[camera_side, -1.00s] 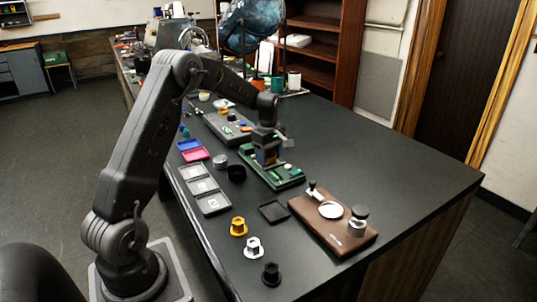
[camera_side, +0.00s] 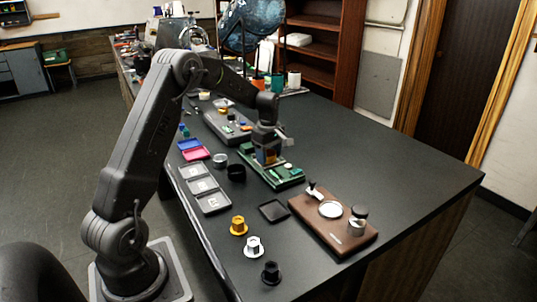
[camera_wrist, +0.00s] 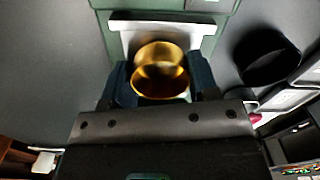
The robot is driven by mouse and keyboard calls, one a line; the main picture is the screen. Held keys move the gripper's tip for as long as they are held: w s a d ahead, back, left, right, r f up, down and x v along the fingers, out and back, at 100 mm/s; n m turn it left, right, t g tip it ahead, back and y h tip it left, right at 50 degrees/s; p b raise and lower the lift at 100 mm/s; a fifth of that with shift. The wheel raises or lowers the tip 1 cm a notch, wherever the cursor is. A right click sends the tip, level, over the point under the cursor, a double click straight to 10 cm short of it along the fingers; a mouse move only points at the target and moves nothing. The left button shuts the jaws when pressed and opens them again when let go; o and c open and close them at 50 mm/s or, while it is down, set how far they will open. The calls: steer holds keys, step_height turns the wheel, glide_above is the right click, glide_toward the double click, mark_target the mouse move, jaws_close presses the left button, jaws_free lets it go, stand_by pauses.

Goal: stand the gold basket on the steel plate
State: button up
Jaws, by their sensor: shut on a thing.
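The gold basket (camera_wrist: 160,75) is between the jaws of my gripper (camera_wrist: 160,85) in the wrist view, with its open rim facing the camera. My gripper is shut on it. In the side view my gripper (camera_side: 268,158) is low over the green base (camera_side: 285,180), and the basket is mostly hidden by the jaws. A pale flat plate (camera_wrist: 125,38) shows on the green base just beyond the basket in the wrist view. I cannot tell whether the basket touches it. A round pale disc (camera_side: 330,209) also lies on the brown board.
The brown board (camera_side: 335,235) carries a small tool and a metal knob. A black cup (camera_side: 236,173), grey trays (camera_side: 205,190) and a black square mat (camera_side: 274,211) lie near the base. Orange, white and black pieces stand at the front. The table's right side is clear.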

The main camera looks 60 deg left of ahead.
steer(key=shift+f, duration=0.2)
steer(key=o, duration=1.3)
steer(key=shift+r, duration=0.1)
steer(key=shift+r, duration=3.4)
